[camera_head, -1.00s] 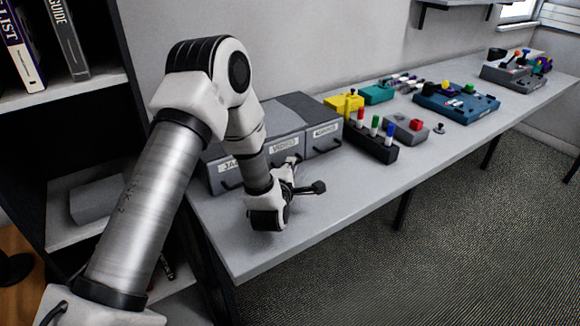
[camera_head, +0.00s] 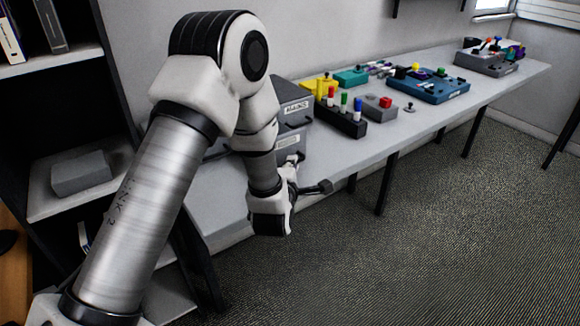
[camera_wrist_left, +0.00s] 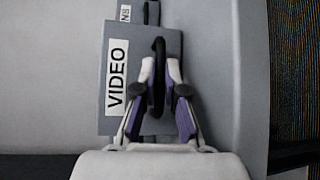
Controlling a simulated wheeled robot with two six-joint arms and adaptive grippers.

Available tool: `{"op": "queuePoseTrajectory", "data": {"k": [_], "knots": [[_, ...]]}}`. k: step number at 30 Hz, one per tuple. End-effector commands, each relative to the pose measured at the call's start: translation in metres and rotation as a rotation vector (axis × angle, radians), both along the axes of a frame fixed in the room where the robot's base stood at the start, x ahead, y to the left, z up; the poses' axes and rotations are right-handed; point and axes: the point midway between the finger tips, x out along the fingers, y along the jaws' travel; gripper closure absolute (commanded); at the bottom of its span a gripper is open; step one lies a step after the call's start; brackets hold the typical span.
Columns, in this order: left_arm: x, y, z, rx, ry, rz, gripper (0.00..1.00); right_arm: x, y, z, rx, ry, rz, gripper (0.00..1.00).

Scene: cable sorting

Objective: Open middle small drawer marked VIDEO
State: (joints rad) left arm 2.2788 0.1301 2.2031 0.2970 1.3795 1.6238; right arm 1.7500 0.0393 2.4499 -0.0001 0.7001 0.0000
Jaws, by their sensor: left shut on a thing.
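The small drawer marked VIDEO (camera_wrist_left: 117,77) shows in the left wrist view with its label turned sideways and a black handle (camera_wrist_left: 158,78) on its front. My left gripper (camera_wrist_left: 159,95) is shut on this handle, one finger on each side. The drawer front looks nearer than the neighbouring front, whose label (camera_wrist_left: 125,13) ends in NS, so the drawer stands pulled out. In the head view the VIDEO drawer (camera_head: 288,142) is partly behind my left arm, and the right-hand drawer (camera_head: 297,107) stands further back. The left-hand drawer is mostly hidden. My right gripper is out of view.
On the table (camera_head: 225,195) are a dark block with coloured pegs (camera_head: 340,118), a grey box with a red button (camera_head: 377,107) and a blue board (camera_head: 430,88). A dark shelf (camera_head: 65,195) stands at the left. Open carpet lies in front of the table.

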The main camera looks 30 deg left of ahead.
Motion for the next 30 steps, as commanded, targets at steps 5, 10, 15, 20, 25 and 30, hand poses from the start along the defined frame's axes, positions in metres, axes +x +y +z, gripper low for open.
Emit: {"op": "queuePoseTrajectory", "data": {"k": [5,10,15,20,25,30], "knots": [[0.0,0.0,-0.001,0.0,0.002,0.0,0.83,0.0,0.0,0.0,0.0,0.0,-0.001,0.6],[0.0,0.0,-0.001,0.0,0.002,0.0,0.65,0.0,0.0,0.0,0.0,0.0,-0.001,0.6],[-0.001,0.0,0.0,0.0,0.002,0.0,0.65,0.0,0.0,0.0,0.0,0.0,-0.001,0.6],[-0.016,-0.007,0.002,0.0,0.004,-0.002,0.65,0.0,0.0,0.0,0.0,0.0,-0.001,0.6],[-0.048,-0.02,0.007,0.002,0.005,-0.003,0.65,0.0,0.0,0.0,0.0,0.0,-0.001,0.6],[-0.067,-0.028,0.01,0.001,0.002,-0.002,0.65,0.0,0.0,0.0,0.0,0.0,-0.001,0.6]]}}
